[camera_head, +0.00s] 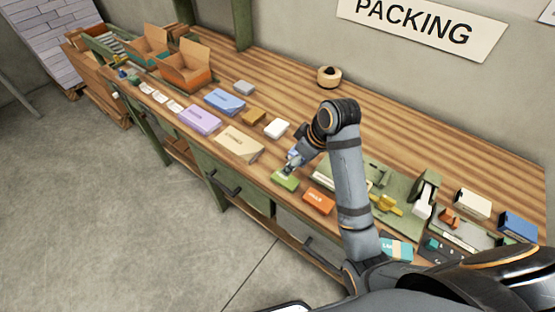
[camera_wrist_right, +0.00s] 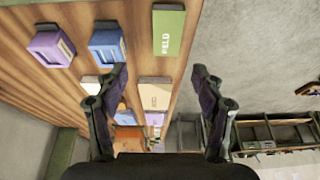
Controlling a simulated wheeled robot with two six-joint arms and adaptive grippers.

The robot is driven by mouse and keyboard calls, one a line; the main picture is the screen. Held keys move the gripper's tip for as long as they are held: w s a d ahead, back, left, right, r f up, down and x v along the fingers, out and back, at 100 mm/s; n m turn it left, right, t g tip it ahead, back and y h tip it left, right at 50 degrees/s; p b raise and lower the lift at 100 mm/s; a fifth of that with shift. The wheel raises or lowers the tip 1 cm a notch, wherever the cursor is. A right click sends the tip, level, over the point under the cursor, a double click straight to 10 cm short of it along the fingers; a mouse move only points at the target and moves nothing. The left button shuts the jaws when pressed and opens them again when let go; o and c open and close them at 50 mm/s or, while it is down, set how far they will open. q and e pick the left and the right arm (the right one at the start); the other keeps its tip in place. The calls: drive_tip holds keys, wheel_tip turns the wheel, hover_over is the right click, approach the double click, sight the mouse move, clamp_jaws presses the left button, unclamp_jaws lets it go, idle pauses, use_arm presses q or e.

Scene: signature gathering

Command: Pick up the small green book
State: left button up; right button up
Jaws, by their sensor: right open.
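The small green book (camera_head: 284,182) lies flat near the front edge of the wooden workbench. In the right wrist view a green book (camera_wrist_right: 168,34) with white lettering shows beyond the fingertips, near the bench edge. My right gripper (camera_head: 292,163) is just above and behind the small green book in the head view and partly overlaps its far side. In the right wrist view the right gripper (camera_wrist_right: 160,78) has its fingers spread wide with nothing between them. My left gripper is in no view.
An orange book (camera_head: 318,202) lies to the right of the green one. A cream book (camera_head: 240,143), purple book (camera_head: 200,119) and white box (camera_head: 277,128) are to the left. A green tray (camera_head: 378,178) with tools is right of my arm.

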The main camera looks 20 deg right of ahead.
sight(285, 179)
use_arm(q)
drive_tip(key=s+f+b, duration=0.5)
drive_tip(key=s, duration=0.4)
use_arm(e)
drive_tip(key=s+f, duration=0.1)
drive_tip(key=s+a+f, duration=0.1)
drive_tip(key=f, duration=0.1)
drive_tip(key=shift+w+a+f, duration=0.1)
drive_tip(key=shift+w+f, duration=0.45)
drive_tip(key=shift+f, duration=0.1)
drive_tip(key=shift+w+f, duration=0.2)
drive_tip(key=shift+f, duration=0.45)
drive_tip(key=x, duration=0.3)
drive_tip(key=shift+w+f, duration=0.15)
drive_tip(key=shift+f, duration=0.1)
drive_tip(key=c, duration=1.2)
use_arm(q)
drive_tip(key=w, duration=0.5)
use_arm(e)
drive_tip(key=shift+c, duration=0.2)
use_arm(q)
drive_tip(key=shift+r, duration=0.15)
